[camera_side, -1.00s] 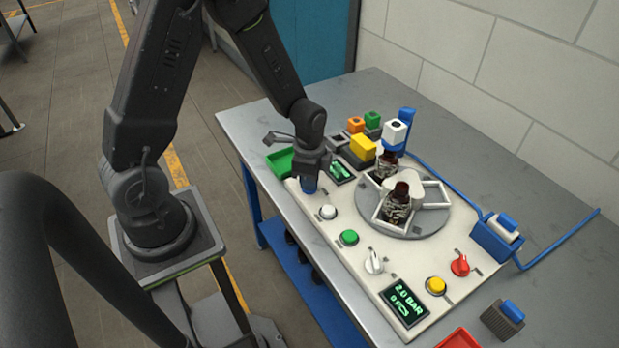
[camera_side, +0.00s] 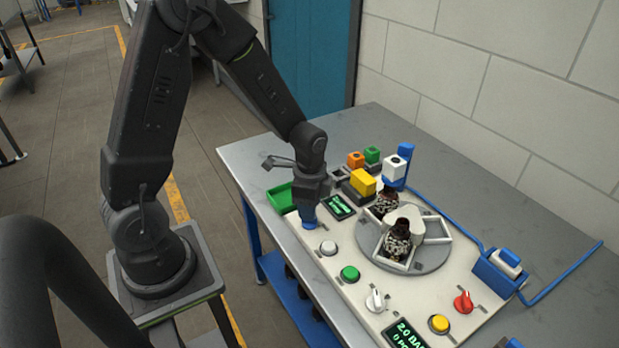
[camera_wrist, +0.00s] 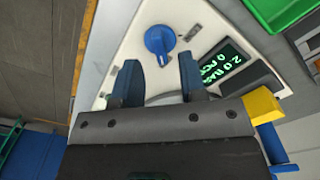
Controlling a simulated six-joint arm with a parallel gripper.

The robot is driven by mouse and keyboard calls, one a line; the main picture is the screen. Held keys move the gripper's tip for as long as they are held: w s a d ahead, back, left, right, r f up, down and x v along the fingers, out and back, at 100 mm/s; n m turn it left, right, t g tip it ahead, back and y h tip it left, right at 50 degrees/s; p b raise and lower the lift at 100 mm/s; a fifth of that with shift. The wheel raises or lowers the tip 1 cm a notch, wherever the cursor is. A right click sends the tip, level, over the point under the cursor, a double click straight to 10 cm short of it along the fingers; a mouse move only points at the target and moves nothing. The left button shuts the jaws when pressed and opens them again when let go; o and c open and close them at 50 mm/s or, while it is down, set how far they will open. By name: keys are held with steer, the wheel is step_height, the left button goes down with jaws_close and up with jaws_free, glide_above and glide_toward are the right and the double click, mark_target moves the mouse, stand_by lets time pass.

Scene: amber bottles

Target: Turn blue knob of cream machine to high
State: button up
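The cream machine (camera_side: 410,297) lies on the grey table as a flat panel with buttons, knobs and screens. The blue knob (camera_wrist: 159,41) is round and sits near the panel's end, shown in the wrist view. My gripper (camera_wrist: 159,68) has two blue fingers, spread apart with nothing between them. The knob appears just past the fingertips, roughly centred on the gap. In the side view my gripper (camera_side: 308,216) points down over the panel's far left corner and hides the knob. I cannot read the knob's setting.
A lit screen (camera_side: 339,206) and a green tray (camera_side: 279,197) are close to my gripper. A white button (camera_side: 328,247) and a green button (camera_side: 350,273) sit nearer the camera. The turntable (camera_side: 437,257) with dark bottles is to the right.

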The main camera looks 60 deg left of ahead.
step_height(320, 180, up, 11)
steer(key=shift+f, duration=0.15)
steer(key=s+d+r+n+t, duration=0.5)
steer(key=s+r+n, duration=0.4)
steer(key=s+r, duration=0.2)
steer(key=shift+s+d+r+t, duration=0.35)
steer(key=shift+s+d, duration=0.35)
steer(key=shift+s, duration=0.25)
